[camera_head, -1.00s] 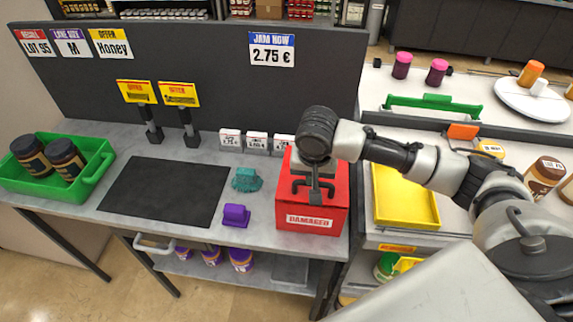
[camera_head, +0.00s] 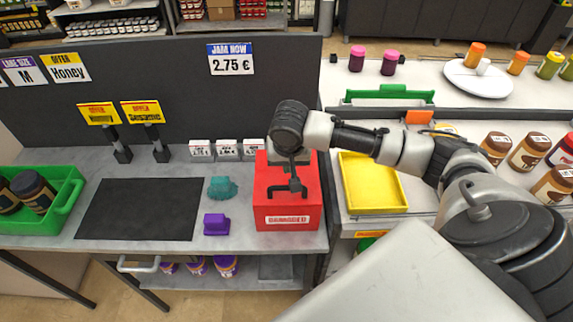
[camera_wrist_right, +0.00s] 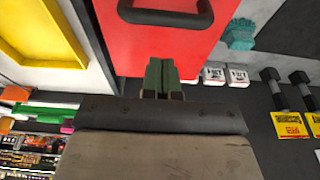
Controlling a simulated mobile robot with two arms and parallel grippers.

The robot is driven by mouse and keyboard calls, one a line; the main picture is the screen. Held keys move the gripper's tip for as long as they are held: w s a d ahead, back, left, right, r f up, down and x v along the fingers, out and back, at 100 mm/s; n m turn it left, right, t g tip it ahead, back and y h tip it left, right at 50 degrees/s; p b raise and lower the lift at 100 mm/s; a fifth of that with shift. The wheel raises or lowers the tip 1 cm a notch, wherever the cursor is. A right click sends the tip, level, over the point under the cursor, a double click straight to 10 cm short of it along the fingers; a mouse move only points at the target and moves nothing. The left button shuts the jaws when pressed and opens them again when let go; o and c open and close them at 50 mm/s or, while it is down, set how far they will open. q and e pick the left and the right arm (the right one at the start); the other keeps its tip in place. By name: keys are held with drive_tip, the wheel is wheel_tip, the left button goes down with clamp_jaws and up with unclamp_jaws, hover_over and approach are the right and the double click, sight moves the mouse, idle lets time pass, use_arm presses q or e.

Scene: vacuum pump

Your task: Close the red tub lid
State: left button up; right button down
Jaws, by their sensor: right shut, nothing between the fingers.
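The red tub (camera_head: 287,217), with a white label reading "DAMAGED" on its front, stands at the right end of the grey counter. Its red lid (camera_head: 263,180) carries a dark handle (camera_head: 275,193); my arm hides part of the lid, and I cannot tell whether it is fully down. My right gripper (camera_head: 293,175) is over the lid, just behind the handle, with its fingers together. In the wrist view its fingertips (camera_wrist_right: 162,75) lie over the red surface near the handle (camera_wrist_right: 165,14), with nothing between them. I cannot tell whether they touch the lid. My left gripper is not in view.
A purple block (camera_head: 216,225) and a teal object (camera_head: 222,188) lie left of the tub. Small white price cards (camera_head: 227,148) stand behind them. A yellow tray (camera_head: 373,185) is on the counter to the right. The black mat (camera_head: 140,208) is bare.

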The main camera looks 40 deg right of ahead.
drive_tip(key=w+b+v, duration=0.1)
drive_tip(key=b+v, duration=0.2)
drive_tip(key=v, duration=0.8)
drive_tip(key=s+a+f+n+t+y, duration=0.1)
drive_tip(key=s+a+f+n+y, duration=0.1)
drive_tip(key=s+a+f+n, duration=0.3)
drive_tip(key=s+a+f+n+y, duration=0.1)
drive_tip(key=s+a+f+n, duration=0.15)
drive_tip(key=a+f, duration=0.45)
drive_tip(key=s+d+f+n+h, duration=0.1)
drive_tip(key=s+f, duration=0.2)
drive_tip(key=s, duration=0.4)
drive_tip(key=s+d+f, duration=0.1)
drive_tip(key=s+f, duration=0.2)
drive_tip(key=s, duration=0.5)
wheel_tip(320, 180, down, 32)
drive_tip(key=s+g+b, duration=0.1)
drive_tip(key=b, duration=0.4)
use_arm(q)
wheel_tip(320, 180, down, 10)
drive_tip(key=b, duration=0.3)
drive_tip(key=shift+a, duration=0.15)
use_arm(e)
drive_tip(key=s+d+f+g, duration=0.1)
drive_tip(key=s+d+f, duration=0.2)
drive_tip(key=s+f, duration=1.2)
wheel_tip(320, 180, down, 3)
drive_tip(key=shift+s+d+f+n+h, duration=0.15)
drive_tip(key=shift+s+f+n+h, duration=0.05)
drive_tip(key=shift+s+n+h, duration=0.15)
